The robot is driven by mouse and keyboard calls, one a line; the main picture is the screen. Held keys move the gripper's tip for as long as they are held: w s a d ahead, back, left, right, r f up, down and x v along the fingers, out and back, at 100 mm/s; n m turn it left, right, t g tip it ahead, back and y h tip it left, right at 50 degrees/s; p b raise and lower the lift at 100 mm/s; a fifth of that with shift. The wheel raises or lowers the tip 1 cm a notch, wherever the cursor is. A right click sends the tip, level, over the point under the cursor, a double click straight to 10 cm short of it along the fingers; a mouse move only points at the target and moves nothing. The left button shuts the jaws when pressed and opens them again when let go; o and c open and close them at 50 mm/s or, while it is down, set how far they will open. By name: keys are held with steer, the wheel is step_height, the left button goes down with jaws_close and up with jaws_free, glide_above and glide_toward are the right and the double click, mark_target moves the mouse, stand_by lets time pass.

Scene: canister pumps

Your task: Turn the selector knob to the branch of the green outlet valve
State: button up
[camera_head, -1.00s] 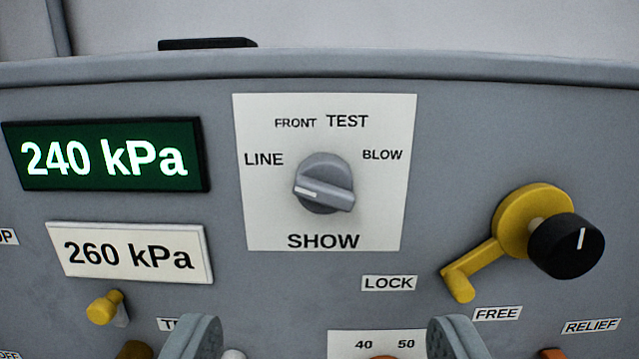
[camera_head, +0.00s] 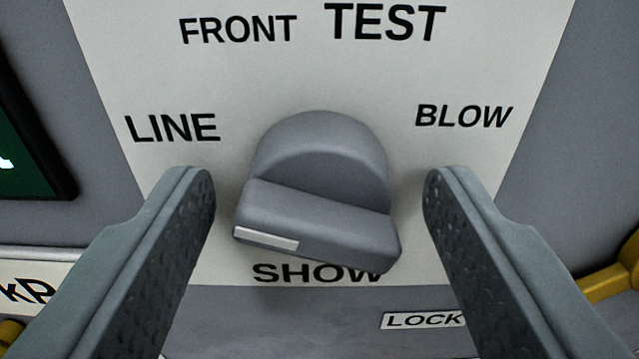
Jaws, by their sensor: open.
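The grey selector knob (camera_head: 318,190) sits on a white plate (camera_head: 320,75) marked LINE, FRONT, TEST and BLOW around it, with SHOW below. The white mark (camera_head: 266,238) on its grip bar is at the left end, and the bar slants down to the right. My gripper (camera_head: 320,190) is open, with one finger on each side of the knob. There is a visible gap on both sides, and no finger appears to touch it. The green outlet valve is not in view.
Part of the green display (camera_head: 30,150) shows at the left edge. A LOCK label (camera_head: 423,320) lies below right, and part of a yellow lever (camera_head: 610,280) is at the right edge. A white label plate (camera_head: 30,285) shows at lower left.

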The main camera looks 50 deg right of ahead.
steer(key=c, duration=0.9)
steer(key=shift+c, duration=0.2)
steer(key=shift+m, duration=0.4)
steer(key=m, duration=0.8)
steer(key=shift+m, duration=0.3)
steer(key=m, duration=0.4)
steer(key=shift+f+m, duration=0.1)
steer(key=shift+m, duration=2)
